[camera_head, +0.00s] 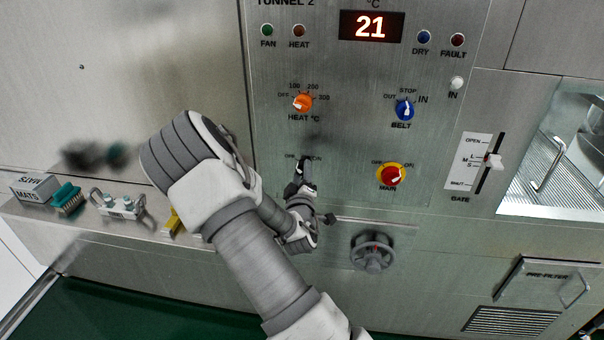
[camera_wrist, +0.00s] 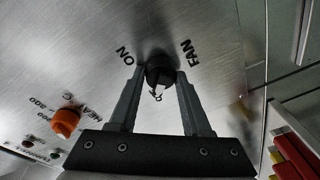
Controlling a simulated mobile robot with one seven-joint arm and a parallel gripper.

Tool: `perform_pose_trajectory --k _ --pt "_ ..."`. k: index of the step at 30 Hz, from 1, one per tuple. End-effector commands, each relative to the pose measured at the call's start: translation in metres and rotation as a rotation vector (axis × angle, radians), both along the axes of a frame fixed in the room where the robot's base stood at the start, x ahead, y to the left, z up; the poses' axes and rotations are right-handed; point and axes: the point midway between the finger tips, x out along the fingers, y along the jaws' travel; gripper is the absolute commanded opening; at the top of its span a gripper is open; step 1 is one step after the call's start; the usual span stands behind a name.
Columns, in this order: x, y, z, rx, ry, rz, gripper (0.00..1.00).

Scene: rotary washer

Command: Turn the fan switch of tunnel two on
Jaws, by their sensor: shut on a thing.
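The fan switch (camera_wrist: 160,70) is a dark round knob on the steel tunnel 2 panel, with the words ON and FAN printed near it in the wrist view. My gripper (camera_wrist: 161,76) has one finger on each side of the knob and is shut on it. The green FAN lamp (camera_head: 267,30) at the panel's top left looks dull.
The orange heat dial (camera_head: 302,102) is above my gripper, the blue belt knob (camera_head: 404,110) is up and right, and the red main switch (camera_head: 391,174) is to the right. A grey handwheel (camera_head: 373,253) is below. A ledge (camera_head: 120,231) with brushes runs left.

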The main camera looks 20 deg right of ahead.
Motion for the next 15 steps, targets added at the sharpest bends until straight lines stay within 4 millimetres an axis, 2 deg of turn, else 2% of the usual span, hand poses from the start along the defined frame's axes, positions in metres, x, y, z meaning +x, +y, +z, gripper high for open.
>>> perform_pose_trajectory --k 8,15 --pt "-0.0001 0.0000 -0.0023 0.026 -0.017 0.000 0.00" --pt "-0.0003 -0.0003 -0.0060 0.130 -0.090 0.000 0.00"
